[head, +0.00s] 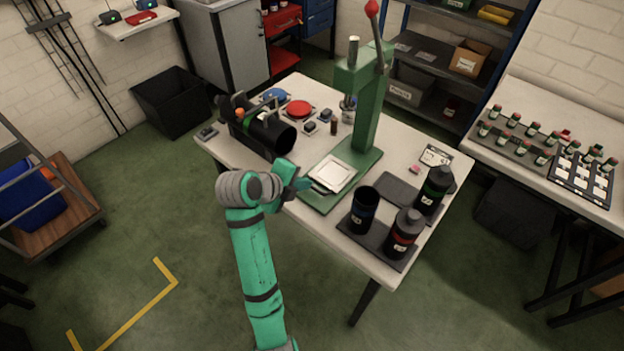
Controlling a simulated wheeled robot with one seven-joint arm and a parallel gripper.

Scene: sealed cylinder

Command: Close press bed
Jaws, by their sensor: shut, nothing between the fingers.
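The green press (366,118) stands on the white table, with its lever with a red knob raised at the top. Its bed, a pale square plate (336,170), lies on the green base below the ram and reaches toward the near left. I cannot tell exactly how far the bed is pulled out. My gripper (305,185) is shut and empty at the left edge of the bed. At this size I cannot tell whether it touches the bed. My wrist hides part of the table's near edge.
Black bottles (405,233) and a dark cup (364,209) stand on a tray right of the press. A black cylinder (268,133) lies in a holder to the left. A red round item (299,109) sits behind. The floor in front of the table is clear.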

